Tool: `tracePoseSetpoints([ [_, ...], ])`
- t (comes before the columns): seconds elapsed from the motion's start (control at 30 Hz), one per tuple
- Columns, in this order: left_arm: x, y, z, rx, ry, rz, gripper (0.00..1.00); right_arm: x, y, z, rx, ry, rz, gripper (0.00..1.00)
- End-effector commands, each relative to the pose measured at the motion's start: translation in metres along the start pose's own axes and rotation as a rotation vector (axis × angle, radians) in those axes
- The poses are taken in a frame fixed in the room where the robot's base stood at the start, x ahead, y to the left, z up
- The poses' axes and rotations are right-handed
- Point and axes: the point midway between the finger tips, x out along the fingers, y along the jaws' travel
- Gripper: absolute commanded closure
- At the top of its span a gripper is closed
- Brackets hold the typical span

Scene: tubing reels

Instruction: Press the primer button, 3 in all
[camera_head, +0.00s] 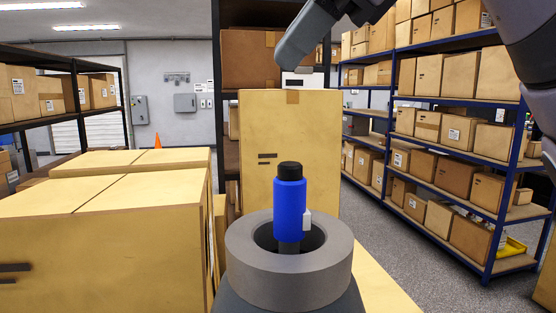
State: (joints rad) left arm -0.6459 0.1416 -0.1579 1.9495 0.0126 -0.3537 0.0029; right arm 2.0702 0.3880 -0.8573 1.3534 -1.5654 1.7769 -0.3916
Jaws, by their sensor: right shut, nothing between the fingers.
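A blue cylinder (290,209) with a black cap (290,169) on top stands upright in the middle of the camera_head view. The black cap looks like the primer button. A small white piece (307,220) sits on the cylinder's right side. Its grey stem rises from the hole of a thick grey ring (248,273). My right arm comes in from the upper right, and its grey end, the right gripper (284,57), is shut and empty. It appears above the cap in the picture, clear of it; its depth is hard to tell. My left gripper is out of view.
Large cardboard boxes (110,250) fill the left front, and a tall box (262,130) stands behind the cylinder. Blue shelving (445,170) with several boxes lines the right. Open grey floor (400,250) lies between the ring and this shelving.

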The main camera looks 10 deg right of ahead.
Motion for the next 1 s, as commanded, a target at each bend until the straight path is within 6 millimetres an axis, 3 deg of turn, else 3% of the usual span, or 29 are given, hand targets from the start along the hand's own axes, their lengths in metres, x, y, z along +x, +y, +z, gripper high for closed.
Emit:
tracePoseSetpoints([
  [0.37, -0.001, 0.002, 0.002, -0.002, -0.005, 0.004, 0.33, 0.004, 0.003, -0.003, 0.0, 0.0, 0.002, 1.0],
  [0.8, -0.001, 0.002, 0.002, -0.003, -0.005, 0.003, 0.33, 0.043, 0.032, -0.032, 0.0, -0.001, 0.002, 1.0],
  [1.0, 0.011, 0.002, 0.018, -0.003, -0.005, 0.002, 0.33, 0.059, 0.043, -0.043, 0.0, -0.001, 0.001, 1.0],
])
